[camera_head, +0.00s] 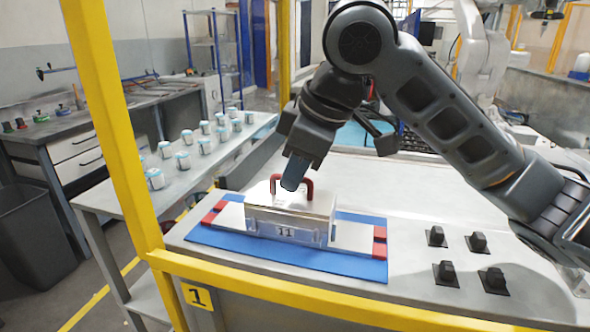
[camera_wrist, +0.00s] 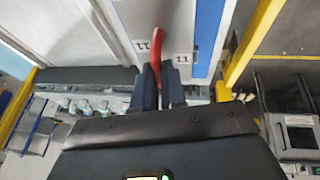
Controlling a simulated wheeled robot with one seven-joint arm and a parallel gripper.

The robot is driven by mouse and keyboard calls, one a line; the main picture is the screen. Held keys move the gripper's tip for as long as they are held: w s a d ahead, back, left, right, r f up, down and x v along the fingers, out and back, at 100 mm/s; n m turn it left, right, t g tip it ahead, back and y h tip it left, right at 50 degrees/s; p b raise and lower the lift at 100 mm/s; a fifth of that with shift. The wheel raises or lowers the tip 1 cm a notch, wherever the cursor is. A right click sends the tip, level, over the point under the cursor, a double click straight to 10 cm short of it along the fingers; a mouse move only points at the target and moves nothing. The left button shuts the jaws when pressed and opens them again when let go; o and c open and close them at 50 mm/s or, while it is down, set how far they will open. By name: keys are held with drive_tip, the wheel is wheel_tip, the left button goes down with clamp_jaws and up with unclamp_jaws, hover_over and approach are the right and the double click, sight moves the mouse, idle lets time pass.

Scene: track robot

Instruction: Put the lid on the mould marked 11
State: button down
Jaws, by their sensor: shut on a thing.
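The mould marked 11 (camera_head: 286,233) stands on a blue mat on the bench, its number on its front face. A pale lid (camera_head: 262,196) with a red handle (camera_head: 309,187) is at the mould's top. I cannot tell whether it is fully seated or slightly above. My gripper (camera_head: 293,187) comes down from above and is shut on the red handle. The fingers hide part of the handle.
The blue mat (camera_head: 225,240) has bare room in front of the mould. Several black blocks (camera_head: 447,272) stand on the bench to the right. A yellow post (camera_head: 112,120) and yellow rail (camera_head: 320,300) edge the bench. Several small cups (camera_head: 155,179) stand on the left table.

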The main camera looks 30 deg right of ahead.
drive_tip(key=c, duration=1.1)
unclamp_jaws()
